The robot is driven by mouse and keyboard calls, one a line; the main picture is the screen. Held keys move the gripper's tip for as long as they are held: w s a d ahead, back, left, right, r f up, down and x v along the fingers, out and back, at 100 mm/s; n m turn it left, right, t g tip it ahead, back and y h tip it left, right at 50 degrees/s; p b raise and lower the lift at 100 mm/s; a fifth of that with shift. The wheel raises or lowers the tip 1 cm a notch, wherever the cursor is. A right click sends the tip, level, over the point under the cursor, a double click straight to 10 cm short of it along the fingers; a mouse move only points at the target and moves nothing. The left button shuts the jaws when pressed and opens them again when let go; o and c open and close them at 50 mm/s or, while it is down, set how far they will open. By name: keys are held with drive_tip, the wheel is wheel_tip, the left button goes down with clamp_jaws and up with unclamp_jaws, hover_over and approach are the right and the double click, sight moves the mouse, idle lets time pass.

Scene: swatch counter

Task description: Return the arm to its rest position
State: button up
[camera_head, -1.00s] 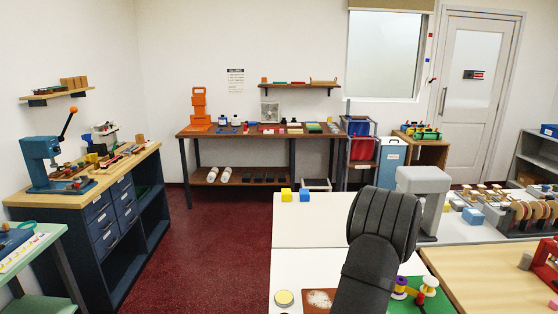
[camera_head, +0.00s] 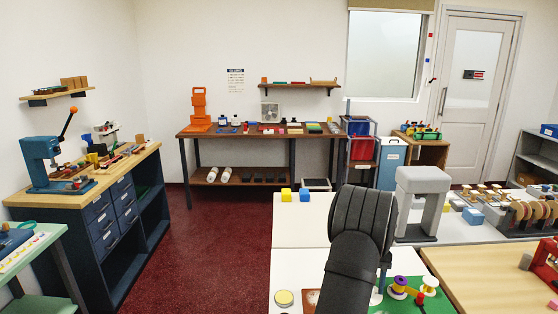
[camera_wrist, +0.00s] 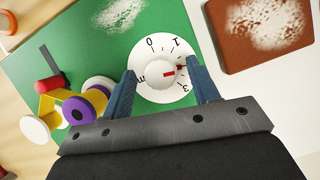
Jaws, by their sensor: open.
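My gripper (camera_wrist: 160,74) is open in the wrist view, its two blue fingers apart with nothing held between them. A white dial (camera_wrist: 152,91) with black numbers and a small red mark shows between and beyond the fingertips. The dial lies over a green mat (camera_wrist: 65,62); I cannot tell how far the fingers are above it. In the head view my dark arm reaches over the white table (camera_head: 300,240) and hides most of the gripper. The green mat (camera_head: 408,305) shows to the right of the arm.
A purple, white and yellow spool-like piece (camera_wrist: 75,108) is left of the fingers. A brown board with white powder (camera_wrist: 262,30) lies at the upper right. A grey arch-shaped stand (camera_head: 421,200) is close right of my arm.

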drive_tip(key=n, duration=0.2)
drive_tip(key=n+h, duration=0.1)
drive_tip(key=n, duration=0.1)
drive_tip(key=shift+a+h, duration=0.15)
drive_tip(key=shift+h, duration=0.15)
drive_tip(key=shift+n+h, duration=0.6)
drive_tip(key=shift+n, duration=0.9)
drive_tip(key=shift+t, duration=0.3)
drive_tip(key=m+y, duration=0.1)
drive_tip(key=m, duration=0.2)
drive_tip(key=m+y, duration=0.1)
drive_tip(key=m, duration=0.2)
drive_tip(key=shift+m+y, duration=0.3)
drive_tip(key=m, duration=0.2)
drive_tip(key=m+y, duration=0.1)
drive_tip(key=m, duration=0.1)
drive_tip(key=m+y, duration=0.1)
drive_tip(key=m, duration=0.1)
drive_tip(key=shift+d, duration=0.3)
drive_tip(key=shift+t, duration=0.3)
